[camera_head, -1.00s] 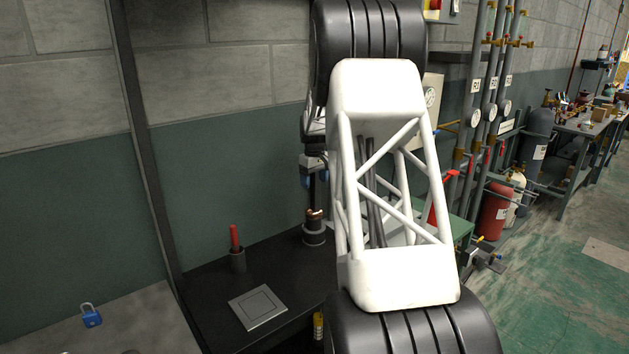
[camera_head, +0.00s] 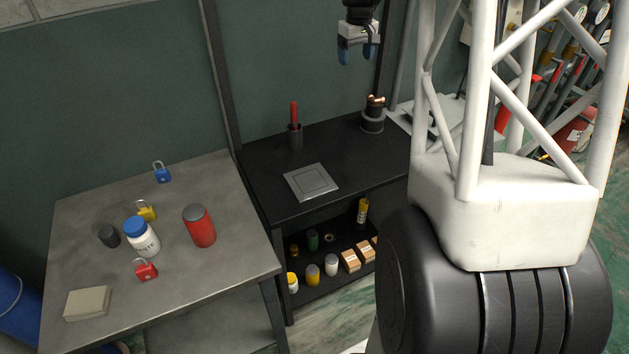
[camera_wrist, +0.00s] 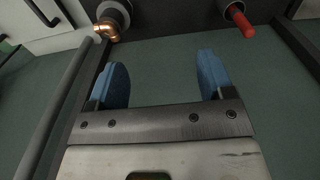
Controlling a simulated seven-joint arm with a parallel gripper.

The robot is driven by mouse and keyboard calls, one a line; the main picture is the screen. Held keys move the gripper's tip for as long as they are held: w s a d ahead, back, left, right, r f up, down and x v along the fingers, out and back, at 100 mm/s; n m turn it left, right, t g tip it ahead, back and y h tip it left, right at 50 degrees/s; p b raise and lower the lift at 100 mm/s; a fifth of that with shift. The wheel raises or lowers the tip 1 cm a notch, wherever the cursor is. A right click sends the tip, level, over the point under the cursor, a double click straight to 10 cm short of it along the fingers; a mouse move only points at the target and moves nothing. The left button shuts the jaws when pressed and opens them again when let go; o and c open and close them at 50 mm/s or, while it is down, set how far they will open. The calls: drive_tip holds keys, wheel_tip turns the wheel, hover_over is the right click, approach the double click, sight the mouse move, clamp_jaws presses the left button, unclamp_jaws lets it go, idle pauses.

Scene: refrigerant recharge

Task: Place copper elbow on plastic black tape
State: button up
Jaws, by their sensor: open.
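The copper elbow (camera_head: 376,98) sits on top of the black tape (camera_head: 372,122) at the back right of the black bench. In the wrist view, the copper elbow (camera_wrist: 107,29) and the round end of the tape (camera_wrist: 118,10) show at the top left, outside the fingers. My gripper (camera_head: 357,54) hangs above the tape and elbow, clear of both. In the wrist view, its blue fingers (camera_wrist: 163,62) are apart with nothing between them.
A red-handled tool (camera_head: 295,113) stands in a dark cup, and a square grey plate (camera_head: 311,182) lies on the black bench (camera_head: 262,190). The grey table (camera_head: 100,210) at left holds padlocks, a white bottle and a red can. A dark post rises behind the benches.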

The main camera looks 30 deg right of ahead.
drive_tip(key=s+a+r+t, duration=0.1)
drive_tip(key=s+a+r, duration=0.2)
drive_tip(key=s+a, duration=0.65)
drive_tip(key=s+a+r, duration=0.3)
drive_tip(key=s+a, duration=0.5)
drive_tip(key=a, duration=0.3)
drive_tip(key=s+a+f, duration=0.2)
drive_tip(key=s+a, duration=0.2)
drive_tip(key=s, duration=0.3)
drive_tip(key=s+a+f, duration=0.1)
drive_tip(key=s+a, duration=0.3)
drive_tip(key=s, duration=0.4)
drive_tip(key=s+a+f+t, duration=0.1)
drive_tip(key=s+a, duration=0.3)
drive_tip(key=s, duration=0.4)
drive_tip(key=shift+s+a+f, duration=0.15)
drive_tip(key=shift+a+f, duration=0.15)
drive_tip(key=shift+f, duration=0.5)
